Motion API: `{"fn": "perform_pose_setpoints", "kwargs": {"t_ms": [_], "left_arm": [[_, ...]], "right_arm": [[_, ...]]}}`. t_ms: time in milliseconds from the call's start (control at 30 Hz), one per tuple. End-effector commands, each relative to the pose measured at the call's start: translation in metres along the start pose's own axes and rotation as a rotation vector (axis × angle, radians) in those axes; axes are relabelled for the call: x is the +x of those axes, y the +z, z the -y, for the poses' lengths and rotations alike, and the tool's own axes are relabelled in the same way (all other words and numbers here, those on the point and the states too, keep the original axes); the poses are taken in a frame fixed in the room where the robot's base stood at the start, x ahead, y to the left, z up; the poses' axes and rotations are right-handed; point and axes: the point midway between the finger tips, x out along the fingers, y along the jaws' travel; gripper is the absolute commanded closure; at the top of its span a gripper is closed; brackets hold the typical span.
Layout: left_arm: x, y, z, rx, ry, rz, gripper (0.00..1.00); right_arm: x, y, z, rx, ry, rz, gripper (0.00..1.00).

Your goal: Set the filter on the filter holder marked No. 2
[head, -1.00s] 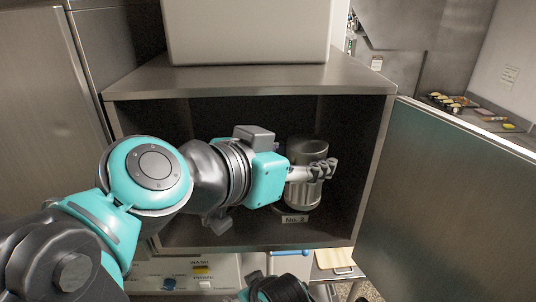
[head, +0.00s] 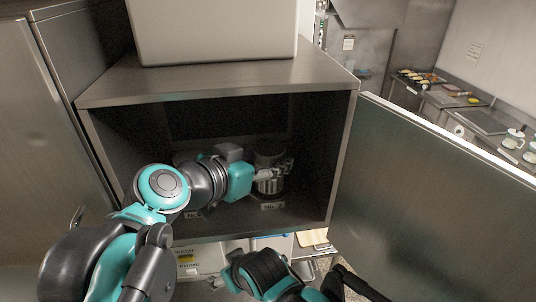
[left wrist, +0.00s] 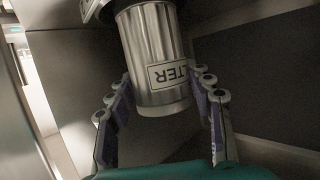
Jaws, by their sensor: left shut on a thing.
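The filter (head: 270,183) is a shiny metal cylinder standing inside the open cabinet. In the left wrist view the filter (left wrist: 155,55) carries a label of which "LTER" shows. My left gripper (head: 276,173) reaches in from the left and is shut on the filter, with a finger on each side. The "No. 2" label (head: 271,206) is directly below the filter at the front. The holder itself is mostly hidden, and I cannot tell whether the filter is fully seated on it. The right gripper's fingertips are not visible.
The metal cabinet (head: 220,82) has its door (head: 420,190) swung open to the right. A second, partly hidden "No." label (head: 193,214) is at the left of the cabinet floor. A large pale box (head: 215,30) stands on top. The cabinet walls closely surround my left arm.

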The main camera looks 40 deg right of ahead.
Motion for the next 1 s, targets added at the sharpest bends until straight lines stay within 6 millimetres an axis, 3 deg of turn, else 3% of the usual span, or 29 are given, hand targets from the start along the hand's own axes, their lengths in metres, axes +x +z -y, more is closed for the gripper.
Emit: {"fn": "perform_pose_setpoints", "kwargs": {"t_ms": [100, 133, 200, 633, 1000], "left_arm": [[0.000, 0.000, 0.000, 0.000, 0.000, 0.000, 0.94], [0.000, 0.001, 0.000, 0.000, 0.000, 0.000, 0.46], [0.000, 0.001, 0.000, 0.000, 0.000, 0.000, 0.28], [-0.009, 0.001, 0.000, 0.000, -0.001, 0.000, 0.28], [-0.084, 0.002, 0.001, -0.001, -0.004, 0.000, 0.28]], "right_arm": [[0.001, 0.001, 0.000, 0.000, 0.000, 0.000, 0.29], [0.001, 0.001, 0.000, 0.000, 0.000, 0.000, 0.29], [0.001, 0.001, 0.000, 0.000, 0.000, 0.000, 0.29], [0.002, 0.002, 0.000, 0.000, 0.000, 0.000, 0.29], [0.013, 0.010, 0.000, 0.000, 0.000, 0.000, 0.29]]}}
